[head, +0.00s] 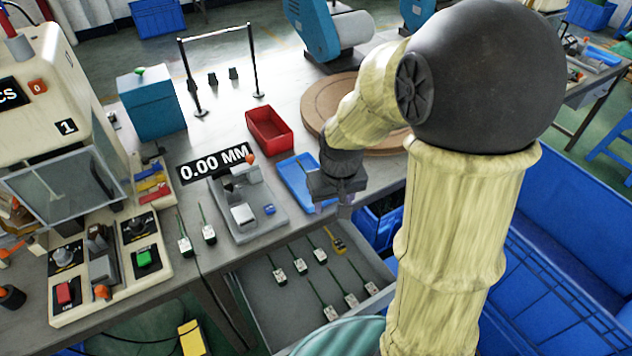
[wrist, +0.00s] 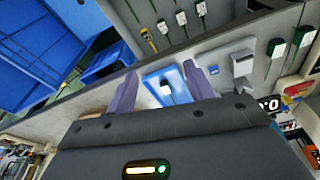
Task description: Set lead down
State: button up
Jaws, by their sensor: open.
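A lead with a white-ended plug (wrist: 166,89) lies on the blue tray (wrist: 152,80) in the wrist view, between my finger tips as seen from there. The blue tray (head: 291,174) also shows in the head view, at the table's front edge, with my gripper (head: 335,199) over its right side. The lead on it is hidden there behind my arm. My gripper (wrist: 160,72) has its two purple fingers wide apart, with the lead clear of both. How high the fingers are above the tray is hard to tell.
Left of the tray stands a grey gauge fixture (head: 246,208) with a 0.00 MM display (head: 215,163). Two leads (head: 184,244) lie beside it. A red bin (head: 269,129) stands behind. Several leads lie in the open drawer (head: 262,310) below, one with a yellow plug (head: 338,245).

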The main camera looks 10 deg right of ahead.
jog(key=w+r+n+g+p, duration=0.1)
jog(key=w+p, duration=0.6)
jog(key=w, duration=1.6)
jog(key=shift+d+r+n+g, duration=0.2)
jog(key=shift+r+n+g, duration=0.05)
jog(key=shift+n+g, duration=0.25)
jog(key=shift+f, duration=0.1)
notch_tip(320, 180, down, 12)
jog(key=shift+p, duration=1.05)
jog(key=shift+a+f+p, duration=0.1)
jog(key=shift+f+p, duration=0.85)
jog(key=shift+f, duration=1.65)
